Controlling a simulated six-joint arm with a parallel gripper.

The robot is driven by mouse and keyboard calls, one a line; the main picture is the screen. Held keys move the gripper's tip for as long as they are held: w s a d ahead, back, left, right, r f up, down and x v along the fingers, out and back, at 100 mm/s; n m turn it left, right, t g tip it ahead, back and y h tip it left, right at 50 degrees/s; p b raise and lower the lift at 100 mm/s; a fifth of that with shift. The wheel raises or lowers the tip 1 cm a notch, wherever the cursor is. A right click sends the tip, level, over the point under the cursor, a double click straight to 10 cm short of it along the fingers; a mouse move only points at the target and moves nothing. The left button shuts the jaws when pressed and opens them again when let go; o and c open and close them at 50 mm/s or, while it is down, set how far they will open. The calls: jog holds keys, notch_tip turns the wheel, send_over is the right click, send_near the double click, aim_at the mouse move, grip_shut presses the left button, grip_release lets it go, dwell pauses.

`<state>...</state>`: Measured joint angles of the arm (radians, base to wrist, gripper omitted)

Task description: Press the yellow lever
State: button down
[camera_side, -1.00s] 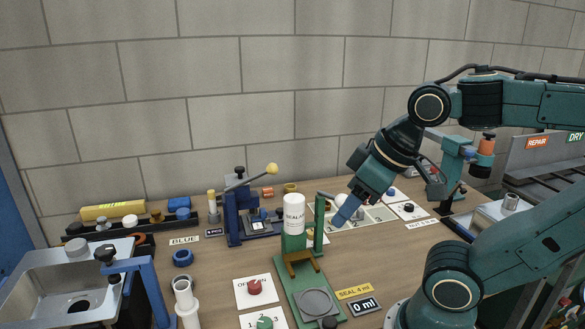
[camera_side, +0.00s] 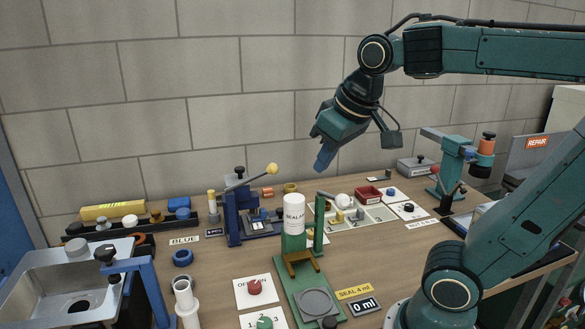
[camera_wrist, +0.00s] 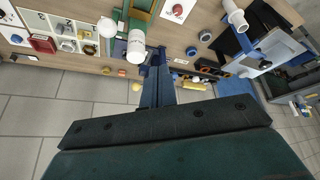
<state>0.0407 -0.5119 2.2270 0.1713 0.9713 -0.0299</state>
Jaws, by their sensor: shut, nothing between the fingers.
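The lever with a yellow ball knob (camera_side: 271,169) belongs to a dark blue press (camera_side: 234,217) at the back of the bench. It slants up to the right from the press. In the wrist view a yellow ball (camera_wrist: 136,87) shows just left of my fingers. My gripper (camera_side: 322,162) is shut and empty, its blue fingers pointing down. In the side view it appears to the right of the knob and slightly higher, apart from it. The shut fingers (camera_wrist: 160,80) also show in the wrist view, partly covering the press.
A green stand with a white sealant bottle (camera_side: 294,213) is in front and to the right of the press. Sorting cards with small parts lie to the right. The air around my gripper is clear.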

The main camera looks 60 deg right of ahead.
jog(key=w+d+r+m+g+h, duration=0.1)
jog(key=w+d+r+m, duration=0.1)
jog(key=w+d, duration=0.4)
jog(key=w+d+r+m+g, duration=0.1)
jog(key=w+d+m, duration=0.4)
jog(key=w, duration=0.9)
jog(key=shift+w+d+r+g+h, duration=0.25)
jog(key=shift+d+r+g+h, duration=0.2)
jog(key=shift+d, duration=0.5)
jog(key=shift+f, duration=0.15)
send_over(271, 167)
jog(key=f, duration=1.1)
jog(key=shift+w+a+f, duration=0.1)
jog(key=shift+a+f, duration=0.05)
jog(key=shift+a, duration=0.1)
jog(key=shift+x, duration=0.9)
jog(key=shift+s+a, duration=0.1)
jog(key=shift+s, duration=0.1)
jog(key=shift+f, duration=0.1)
